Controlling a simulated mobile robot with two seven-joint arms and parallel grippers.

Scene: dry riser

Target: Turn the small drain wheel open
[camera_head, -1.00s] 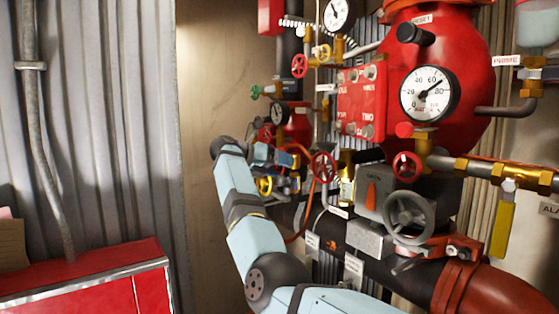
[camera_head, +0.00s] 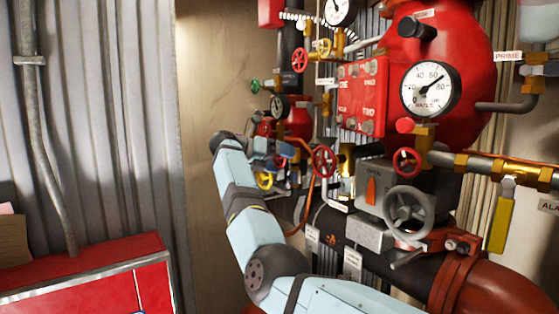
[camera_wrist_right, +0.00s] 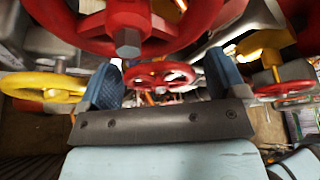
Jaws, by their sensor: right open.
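My right gripper (camera_head: 278,154) is among the small valves left of the big pipe, partly hidden by my wrist. In the right wrist view its two blue fingers (camera_wrist_right: 163,83) are wide apart and empty. A small red wheel (camera_wrist_right: 160,75) shows beyond them, framed by the gap; I see no contact. A larger red wheel (camera_wrist_right: 128,25) is close above the fingers. A yellow wheel (camera_wrist_right: 42,86) is left and another red wheel (camera_wrist_right: 285,90) right. The head view shows a red wheel (camera_head: 323,161) and a yellow wheel (camera_head: 264,181) near the gripper. I cannot tell which is the drain wheel.
A large grey handwheel (camera_head: 409,213) and a gauge (camera_head: 430,88) are on the right. A red panel (camera_head: 362,95) stands above the gripper. A red cabinet (camera_head: 85,270) is at lower left. The plain wall (camera_head: 215,80) left of the pipes is clear.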

